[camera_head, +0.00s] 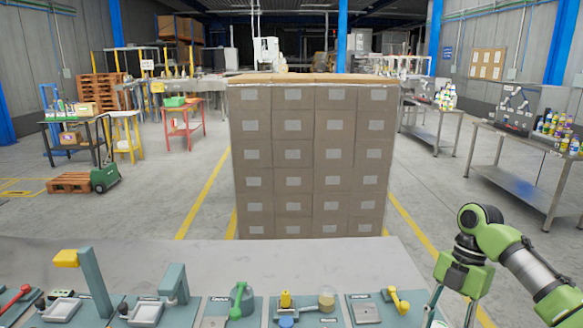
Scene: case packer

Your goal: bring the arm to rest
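My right arm (530,268), green and grey, comes in from the right edge and bends down at a green wrist. My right gripper (450,308) points down beside the right end of the near bench. My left arm and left gripper are not in view.
The grey bench (230,262) carries several teal fixtures with levers and knobs, including a tall post with a yellow block (66,258). A large stack of brown cartons (313,160) stands behind it. A steel table (530,183) with bottles stands at right. Floor aisles are clear.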

